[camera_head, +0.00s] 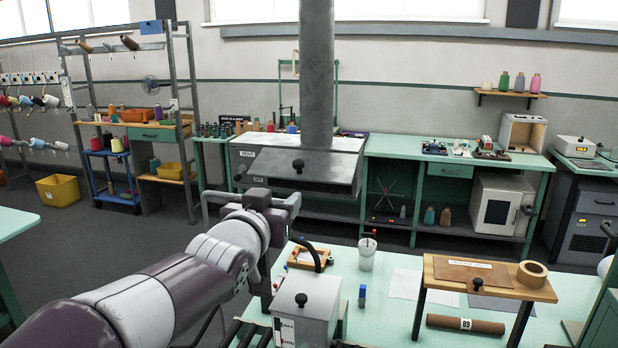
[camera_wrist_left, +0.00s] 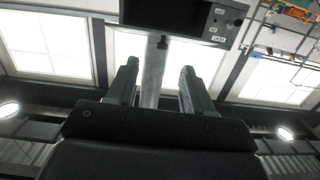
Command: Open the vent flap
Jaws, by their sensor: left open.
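My left gripper (camera_head: 268,197) is in front of and below the hood, apart from the knob. In the left wrist view its two fingers (camera_wrist_left: 157,88) are spread and empty. My right gripper is out of view.
A near green table (camera_head: 385,305) holds a grey box with a knob (camera_head: 307,305), a white cup (camera_head: 367,252) and a small wooden stand (camera_head: 485,280) with a tape roll (camera_head: 532,273). The green back bench (camera_head: 395,145) stands beyond, with dark floor between.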

